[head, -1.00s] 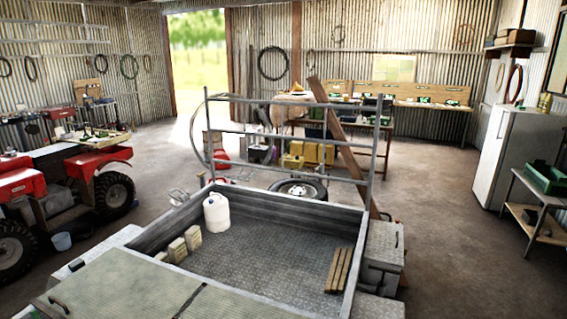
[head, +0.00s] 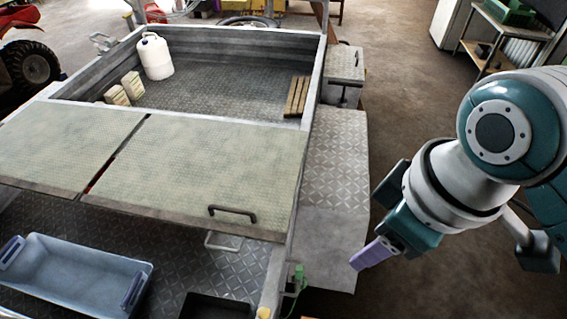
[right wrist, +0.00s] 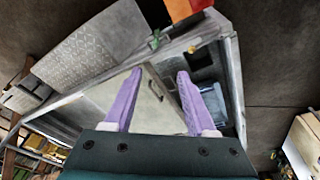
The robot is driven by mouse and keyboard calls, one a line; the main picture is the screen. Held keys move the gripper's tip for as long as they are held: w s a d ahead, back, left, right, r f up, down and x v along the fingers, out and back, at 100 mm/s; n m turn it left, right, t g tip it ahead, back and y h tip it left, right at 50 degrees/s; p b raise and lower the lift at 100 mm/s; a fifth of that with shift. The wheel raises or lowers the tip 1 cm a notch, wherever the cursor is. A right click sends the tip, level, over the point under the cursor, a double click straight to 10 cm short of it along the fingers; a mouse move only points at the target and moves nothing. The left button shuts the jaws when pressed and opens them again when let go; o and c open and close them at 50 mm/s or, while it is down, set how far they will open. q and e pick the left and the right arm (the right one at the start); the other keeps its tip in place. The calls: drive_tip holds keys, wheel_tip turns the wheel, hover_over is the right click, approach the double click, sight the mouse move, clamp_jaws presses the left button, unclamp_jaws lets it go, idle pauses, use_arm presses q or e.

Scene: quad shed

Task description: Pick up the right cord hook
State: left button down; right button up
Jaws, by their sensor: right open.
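A small green hook-like piece (head: 298,276) with a thin green cord hangs at the right edge of the trailer, near the bottom of the head view. It looks like the right cord hook, but it is too small to be certain. A green piece (right wrist: 155,39) also shows at the trailer's edge in the right wrist view, beyond the fingertips. My right gripper (head: 360,265), with purple fingers, is to the right of the hook and apart from it. In the right wrist view the gripper (right wrist: 160,72) is open, with nothing between its fingers. My left gripper is out of view.
The trailer's pale lid (head: 190,165) has a dark handle (head: 232,213). A blue-grey bin (head: 70,275) stands in the lower bay. A diamond-plate side ledge (head: 333,160) runs along the trailer's right side. The floor (head: 400,120) right of it is clear.

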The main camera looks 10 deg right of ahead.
sight(302, 268)
drive_tip(key=w+a+f+n+b, duration=0.1)
drive_tip(key=w+f+n+b, duration=0.1)
drive_tip(key=f+b, duration=0.8)
drive_tip(key=w+a+f+n+g+b, duration=0.1)
drive_tip(key=w+f+b, duration=0.4)
drive_tip(key=f+b, duration=0.5)
drive_tip(key=w+a+f+n+b, duration=0.2)
drive_tip(key=w+f+n+b, duration=0.1)
drive_tip(key=f+b, duration=0.7)
drive_tip(key=shift+w+a+f+n+g, duration=0.15)
drive_tip(key=shift+w+f+g, duration=0.1)
drive_tip(key=shift+f, duration=0.4)
drive_tip(key=shift+w+a+f+n+g, duration=0.1)
drive_tip(key=shift+w+f+n+g, duration=0.1)
drive_tip(key=shift+f, duration=0.45)
drive_tip(key=f+b, duration=0.4)
drive_tip(key=f, duration=0.1)
drive_tip(key=shift+w+a, duration=0.25)
drive_tip(key=shift+a, duration=0.05)
drive_tip(key=shift+r, duration=0.1)
drive_tip(key=shift+c, duration=0.2)
clamp_jaws()
